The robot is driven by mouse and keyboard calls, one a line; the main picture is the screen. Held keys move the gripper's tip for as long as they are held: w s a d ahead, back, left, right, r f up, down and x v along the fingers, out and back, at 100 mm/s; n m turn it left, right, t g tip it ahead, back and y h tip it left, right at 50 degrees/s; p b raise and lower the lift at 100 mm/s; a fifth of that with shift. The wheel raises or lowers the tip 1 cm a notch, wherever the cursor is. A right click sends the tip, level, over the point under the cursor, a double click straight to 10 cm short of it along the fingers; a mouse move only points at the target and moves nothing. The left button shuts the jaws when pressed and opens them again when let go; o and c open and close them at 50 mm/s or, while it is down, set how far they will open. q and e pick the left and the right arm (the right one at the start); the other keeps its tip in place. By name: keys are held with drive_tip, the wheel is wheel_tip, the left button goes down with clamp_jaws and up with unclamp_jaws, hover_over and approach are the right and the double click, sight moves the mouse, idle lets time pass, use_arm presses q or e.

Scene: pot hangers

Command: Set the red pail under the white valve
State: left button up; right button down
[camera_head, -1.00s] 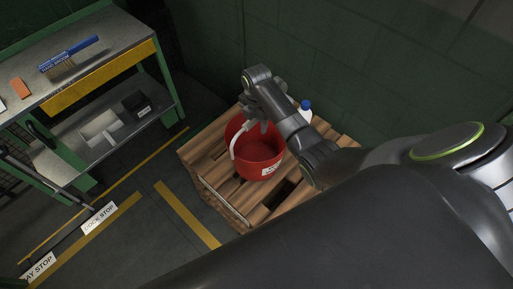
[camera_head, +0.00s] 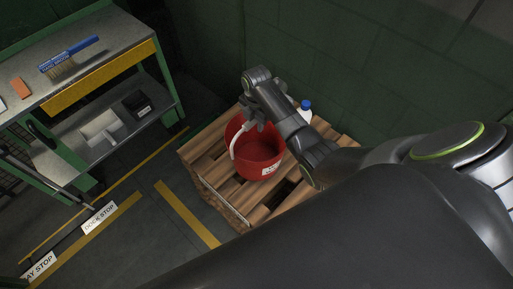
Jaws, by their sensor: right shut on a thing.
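The red pail (camera_head: 262,163) stands on a wooden pallet stack (camera_head: 211,165) in the middle of the head view. It has a white handle (camera_head: 236,140) and a white label on its side. My right gripper (camera_head: 246,127) is at the pail's rim and handle, reached over from the right, and is shut on the pail's handle. The fingertips are small and partly hidden by my arm. The white valve is not in view. My left gripper is not in view.
A white bottle with a blue cap (camera_head: 305,106) stands behind the pail. A green workbench (camera_head: 110,54) at the left holds a blue brush (camera_head: 68,54) and an orange block (camera_head: 20,88). A green wall rises behind the pallets. Yellow-striped floor lies clear at the left.

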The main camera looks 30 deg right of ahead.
drive_tip(key=shift+w+r, duration=0.1)
drive_tip(key=shift+r, duration=0.3)
wheel_tip(320, 180, up, 10)
drive_tip(key=shift+f+b, duration=0.1)
drive_tip(key=shift+b, duration=0.25)
